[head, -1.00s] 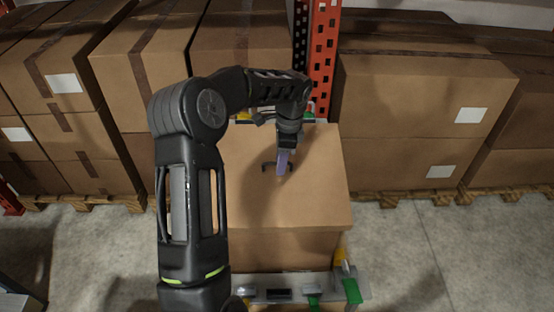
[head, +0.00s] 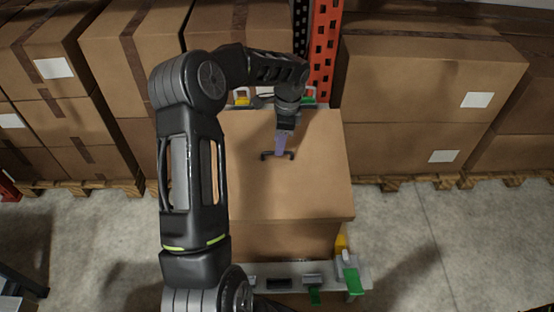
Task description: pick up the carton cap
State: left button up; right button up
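The carton cap (head: 315,185) is a wide brown cardboard top with a small black handle (head: 266,155) on it. It sits in the middle of the head view. My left gripper (head: 281,152) points down, with its pale purple fingers at the middle of the handle. The fingers show as one narrow strip, so I cannot tell whether they are shut on the handle. My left arm hides the left side of the cap. My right gripper is out of view.
A grey frame with green and yellow parts (head: 352,284) stands at the front of the carton. Stacked cartons on pallets (head: 420,90) and an orange rack post (head: 324,50) stand behind. Grey floor (head: 420,240) is open at right.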

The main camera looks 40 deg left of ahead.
aim_at(277, 159)
pick_arm(q)
jog(key=f, duration=0.1)
jog(key=f+p, duration=0.1)
jog(key=f, duration=0.2)
jog(key=shift+s+a+f+p, duration=0.15)
jog(key=shift+a+f+p, duration=0.15)
jog(key=shift+f+p, duration=0.1)
jog(key=shift+f, duration=0.2)
jog(key=shift+c, duration=0.2)
grip_shut()
dwell(0.3)
dwell(1.1)
